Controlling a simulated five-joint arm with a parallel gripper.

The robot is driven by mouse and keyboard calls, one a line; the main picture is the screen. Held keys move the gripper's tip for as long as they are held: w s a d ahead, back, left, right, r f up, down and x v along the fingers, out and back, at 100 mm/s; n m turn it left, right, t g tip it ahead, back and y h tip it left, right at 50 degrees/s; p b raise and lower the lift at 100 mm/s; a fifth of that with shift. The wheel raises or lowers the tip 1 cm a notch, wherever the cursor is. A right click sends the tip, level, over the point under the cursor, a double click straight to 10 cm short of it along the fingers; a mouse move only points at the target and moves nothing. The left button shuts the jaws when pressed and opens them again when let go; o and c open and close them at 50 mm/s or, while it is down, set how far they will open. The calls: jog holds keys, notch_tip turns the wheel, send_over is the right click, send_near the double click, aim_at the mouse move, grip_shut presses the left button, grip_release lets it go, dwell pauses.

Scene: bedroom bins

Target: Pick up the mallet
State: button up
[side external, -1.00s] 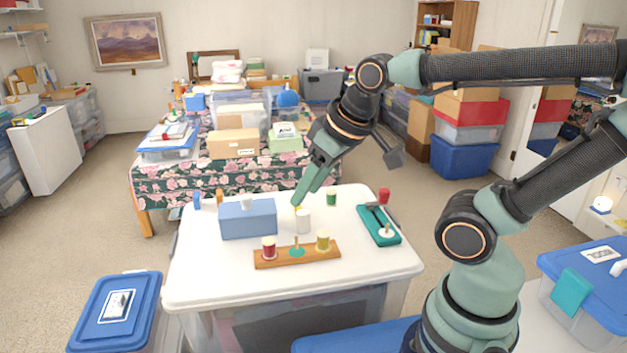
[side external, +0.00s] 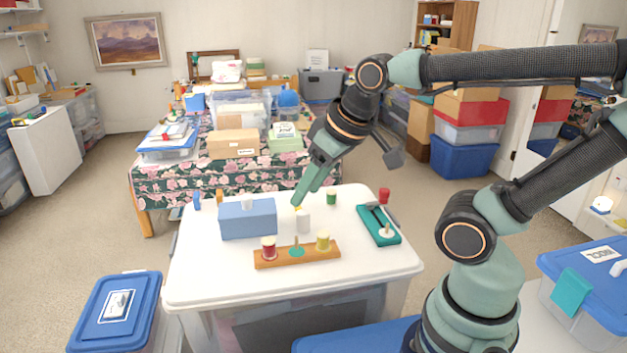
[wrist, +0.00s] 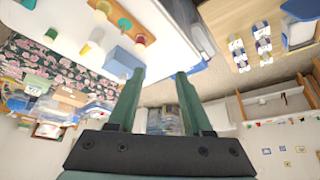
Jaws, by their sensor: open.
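I cannot pick out a mallet with certainty. A small red piece (side external: 384,195) stands at the back right of the white table, and a dark, thin item lies in the teal tray (side external: 392,240) in front of it. My gripper (side external: 298,201) points down and left over the middle of the table, just above and behind a white cylinder (side external: 304,226). A small yellow thing shows at its tip; what it is stays unclear. In the wrist view, my gripper (wrist: 160,73) has its two fingers apart with nothing held between them.
A blue-grey box (side external: 248,222) stands left of the cylinder. A wooden board (side external: 282,261) with red and yellow spools lies in front. A green spool (side external: 331,198) stands behind. The front and right front of the white table (side external: 220,285) are bare.

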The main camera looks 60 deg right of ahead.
jog(key=shift+o, duration=0.3)
jog(key=shift+o, duration=0.7)
